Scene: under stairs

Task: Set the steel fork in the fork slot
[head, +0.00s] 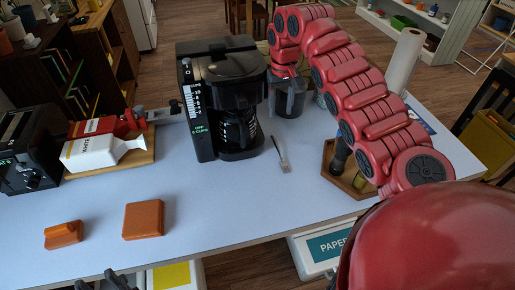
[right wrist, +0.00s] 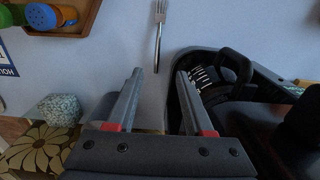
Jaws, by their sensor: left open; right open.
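The steel fork (head: 281,155) lies flat on the pale table, right of the coffee maker, its tines toward the near edge. In the right wrist view the fork (right wrist: 158,32) lies ahead of the jaws, its handle end near the gap between the fingertips. My right gripper (right wrist: 159,74) is open and empty there. In the head view its dark body (head: 288,97) hangs beyond the fork, under the red arm, its fingers not clear. My left gripper (head: 104,281) shows only partly at the bottom edge, open, no object visible in it. I cannot make out a fork slot in either view.
The black coffee maker (head: 222,100) stands close beside the fork. A wooden tray (head: 348,184) with shakers is to its right. Two orange-brown blocks (head: 143,220) (head: 63,234), a white carton (head: 92,152) and a black toaster (head: 28,150) are on the left. The front middle is clear.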

